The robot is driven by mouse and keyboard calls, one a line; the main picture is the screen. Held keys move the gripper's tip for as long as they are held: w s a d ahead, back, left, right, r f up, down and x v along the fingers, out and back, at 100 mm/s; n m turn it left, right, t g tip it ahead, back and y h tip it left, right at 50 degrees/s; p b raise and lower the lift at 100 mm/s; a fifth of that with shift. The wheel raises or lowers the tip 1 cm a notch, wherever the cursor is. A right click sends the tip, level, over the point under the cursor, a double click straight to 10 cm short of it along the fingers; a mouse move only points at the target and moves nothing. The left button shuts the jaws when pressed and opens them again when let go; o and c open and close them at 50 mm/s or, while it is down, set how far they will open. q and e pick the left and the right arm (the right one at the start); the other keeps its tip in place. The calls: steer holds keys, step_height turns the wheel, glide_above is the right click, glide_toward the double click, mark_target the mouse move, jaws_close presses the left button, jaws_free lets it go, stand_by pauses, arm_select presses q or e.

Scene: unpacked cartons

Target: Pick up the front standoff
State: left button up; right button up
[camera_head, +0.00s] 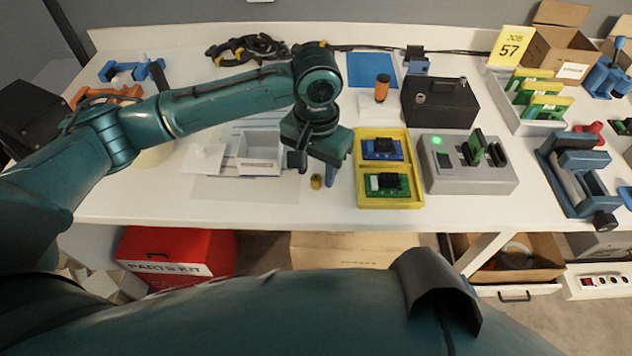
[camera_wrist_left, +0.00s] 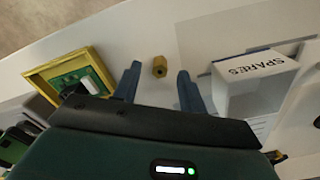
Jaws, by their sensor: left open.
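The front standoff is a small brass-coloured hex piece (camera_head: 316,182) on the white table near its front edge. In the left wrist view the standoff (camera_wrist_left: 159,67) lies between and a little beyond the two fingertips. My left gripper (camera_head: 313,172) is over the table at the standoff, with one finger to each side of it in the picture. In the left wrist view the left gripper (camera_wrist_left: 158,78) is open with nothing between its fingers. Whether the fingers are down at the standoff's height is hard to tell. My right gripper is not in view.
Right of the standoff is a yellow tray (camera_head: 390,203) with circuit boards, then a grey fixture (camera_head: 465,180) with a green light. Left is a white box (camera_head: 260,155), labelled SPARES in the left wrist view (camera_wrist_left: 255,66). Bare tabletop lies in front.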

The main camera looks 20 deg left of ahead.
arm_select(q)
steer(key=shift+f, duration=0.65)
steer(key=shift+c, duration=0.5)
jaws_close()
